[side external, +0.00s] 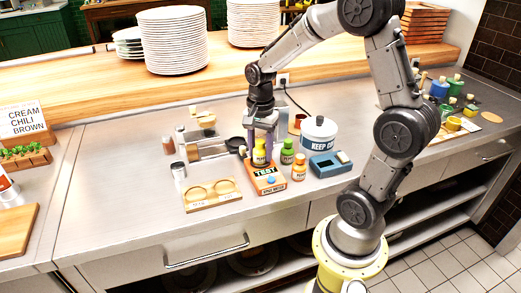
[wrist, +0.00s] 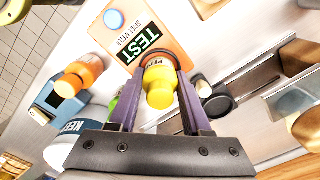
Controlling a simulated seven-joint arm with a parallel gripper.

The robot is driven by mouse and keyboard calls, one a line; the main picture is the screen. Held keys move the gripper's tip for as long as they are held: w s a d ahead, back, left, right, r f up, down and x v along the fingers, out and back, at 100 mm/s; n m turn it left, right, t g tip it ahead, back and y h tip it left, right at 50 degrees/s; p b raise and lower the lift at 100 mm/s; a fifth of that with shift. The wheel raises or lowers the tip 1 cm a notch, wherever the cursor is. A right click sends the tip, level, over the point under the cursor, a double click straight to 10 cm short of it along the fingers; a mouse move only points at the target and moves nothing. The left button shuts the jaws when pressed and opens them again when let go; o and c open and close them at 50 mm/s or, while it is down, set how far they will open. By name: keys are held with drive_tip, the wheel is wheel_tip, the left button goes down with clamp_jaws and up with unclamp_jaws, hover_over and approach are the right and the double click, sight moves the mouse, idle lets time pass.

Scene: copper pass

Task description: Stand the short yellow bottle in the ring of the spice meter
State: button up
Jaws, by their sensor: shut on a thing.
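The short yellow bottle (side external: 259,157) is between the fingers of my gripper (side external: 261,145), which is shut on it. The bottle looks upright, at the back end of the orange spice meter (side external: 274,187). In the wrist view the yellow bottle (wrist: 160,84) sits between both fingers of my gripper (wrist: 161,74), beside the meter's TEST panel (wrist: 138,44). The spice meter (wrist: 172,28) has a blue button (wrist: 113,19) at its far end.
A green bottle (side external: 287,153) and an orange-capped bottle (side external: 299,168) stand close right of the meter. Further right are a blue box (side external: 325,166) and a white lidded pot (side external: 319,134). A wooden tray (side external: 211,204) with round recesses lies left.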

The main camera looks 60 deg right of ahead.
sight(260, 141)
drive_tip(key=o, duration=1)
drive_tip(key=shift+f, duration=0.15)
wheel_tip(260, 141, up, 11)
drive_tip(key=shift+r, duration=0.15)
drive_tip(key=shift+s+a+r, duration=0.1)
drive_tip(key=shift+a+r, duration=0.05)
drive_tip(key=shift+r, duration=0.4)
drive_tip(key=s+a+n+t, duration=0.5)
drive_tip(key=s+a+n, duration=0.7)
drive_tip(key=n, duration=0.6)
drive_tip(key=shift+t, duration=0.3)
